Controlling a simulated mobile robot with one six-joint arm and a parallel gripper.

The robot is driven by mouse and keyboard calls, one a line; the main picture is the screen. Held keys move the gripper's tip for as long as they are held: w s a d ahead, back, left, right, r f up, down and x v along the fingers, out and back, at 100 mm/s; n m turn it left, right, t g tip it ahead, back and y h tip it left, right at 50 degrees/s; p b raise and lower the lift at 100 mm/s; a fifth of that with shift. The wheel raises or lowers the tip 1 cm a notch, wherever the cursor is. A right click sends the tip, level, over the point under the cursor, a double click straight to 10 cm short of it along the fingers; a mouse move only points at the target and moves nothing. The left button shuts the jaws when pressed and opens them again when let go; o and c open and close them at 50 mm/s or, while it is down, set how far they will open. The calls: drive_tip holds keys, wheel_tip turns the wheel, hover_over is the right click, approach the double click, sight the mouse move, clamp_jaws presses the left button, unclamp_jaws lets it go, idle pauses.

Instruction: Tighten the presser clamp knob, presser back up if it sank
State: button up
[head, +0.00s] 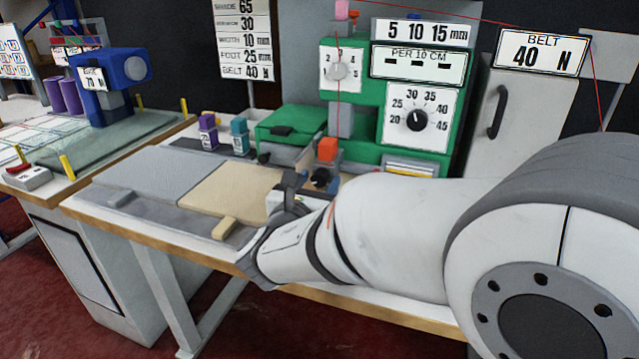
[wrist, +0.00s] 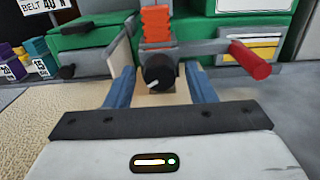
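The clamp knob (wrist: 158,73) is black and round, with a white mark toward its lower left in the wrist view. It sits below an orange ribbed block (wrist: 156,24) on a grey mount, and shows as a dark knob (head: 320,178) in the head view. My gripper (wrist: 162,84) is open, its two blue fingers apart to the left and right of the knob, with visible gaps. Whether the fingertips reach past the knob's face is unclear. In the head view my gripper (head: 310,190) is partly hidden by my wrist. I cannot tell whether the presser has sunk.
A red-ended lever (wrist: 250,58) sticks out right of the knob. The green machine (head: 365,100) stands behind, with a dial (head: 416,120). The grey and tan worktop (head: 165,175) left of my gripper is mostly clear.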

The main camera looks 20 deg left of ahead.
drive_tip(key=c, duration=0.9)
